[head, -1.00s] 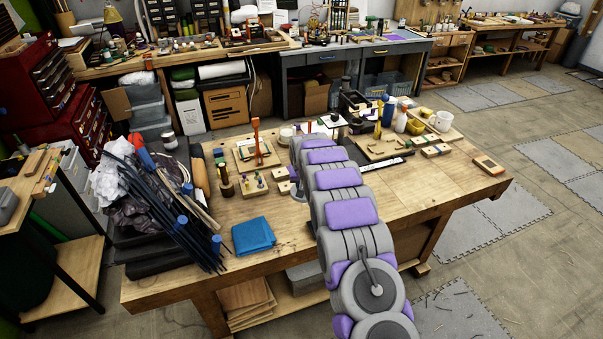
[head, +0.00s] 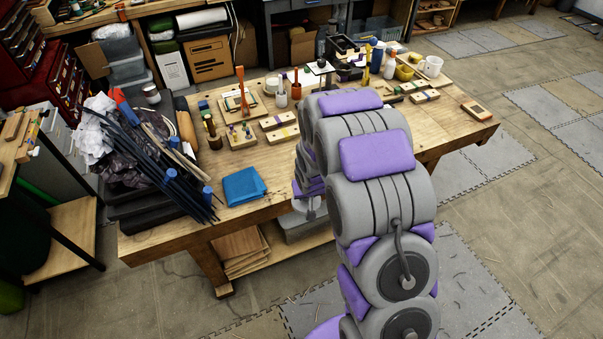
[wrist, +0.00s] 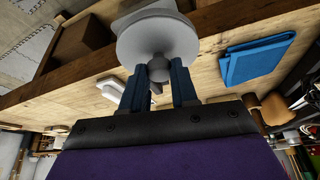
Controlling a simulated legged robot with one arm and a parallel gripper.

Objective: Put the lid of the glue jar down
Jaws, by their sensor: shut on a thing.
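The lid is a pale round disc with a knob and shows in the wrist view (wrist: 152,38). My gripper (wrist: 160,85) has its blue fingers shut on the lid's knob. In the head view a pale edge of the lid (head: 311,212) shows at the workbench's front edge, below my arm. The lid appears held off the bench, overlapping its front edge; its exact height is unclear. My arm hides most of the gripper in the head view. A small white jar (head: 281,98) stands farther back on the bench; I cannot tell whether it is the glue jar.
A folded blue cloth (head: 243,187) lies left of the lid on the workbench (head: 352,160). Dark rods (head: 160,170) and a crumpled bag crowd the bench's left end. Wooden blocks (head: 280,121) lie behind. Bare wood shows around the cloth and at the right.

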